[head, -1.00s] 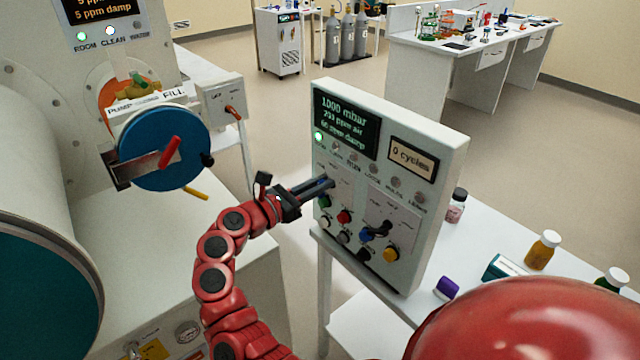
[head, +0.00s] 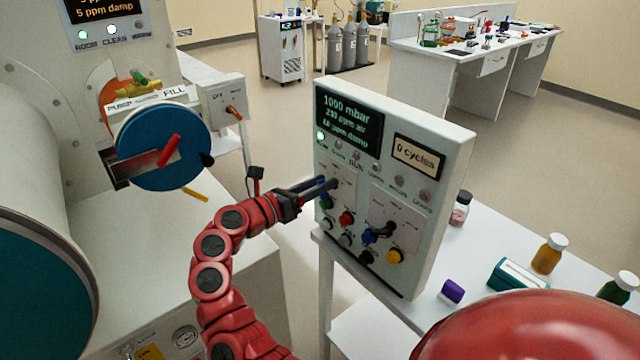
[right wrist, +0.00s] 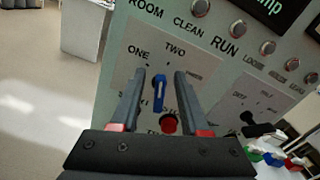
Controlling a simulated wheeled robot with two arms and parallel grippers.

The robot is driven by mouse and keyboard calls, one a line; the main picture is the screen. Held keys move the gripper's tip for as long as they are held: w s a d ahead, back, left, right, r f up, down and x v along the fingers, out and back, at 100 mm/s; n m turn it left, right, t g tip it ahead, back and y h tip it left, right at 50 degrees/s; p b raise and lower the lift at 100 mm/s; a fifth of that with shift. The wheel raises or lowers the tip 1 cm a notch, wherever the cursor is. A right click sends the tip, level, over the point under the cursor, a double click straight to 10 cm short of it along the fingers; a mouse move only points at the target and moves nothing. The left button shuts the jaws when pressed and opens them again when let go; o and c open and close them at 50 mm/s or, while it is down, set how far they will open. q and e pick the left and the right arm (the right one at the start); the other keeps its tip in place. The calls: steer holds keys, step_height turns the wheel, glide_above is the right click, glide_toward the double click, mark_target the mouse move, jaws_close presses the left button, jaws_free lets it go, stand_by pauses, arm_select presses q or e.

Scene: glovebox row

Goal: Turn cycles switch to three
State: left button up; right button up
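The control panel (head: 405,215) stands upright on the white table, its display reading "0 cycles". My right gripper (head: 333,184) is at the panel's upper left, covering the switch there in the head view. In the right wrist view its two fingers (right wrist: 160,74) are open, one on each side of a blue switch knob (right wrist: 159,92), with a gap on both sides. The knob points up towards the ONE and TWO labels; which exact mark is hard to tell. A third label, small and blurred, lies right of TWO. My left gripper is not in view.
A red button (right wrist: 169,123) sits just below the knob, between the fingers. A black lever (head: 383,231) and several buttons are lower on the panel. Bottles and a teal box (head: 518,275) stand right of it. A blue wheel (head: 163,147) is at left.

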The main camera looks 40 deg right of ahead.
steer(key=s+a+b, duration=0.1)
steer(key=a+b, duration=0.3)
steer(key=a, duration=1.3)
steer(key=shift+s+a, duration=0.15)
steer(key=shift+a, duration=0.05)
steer(key=shift+d, duration=0.1)
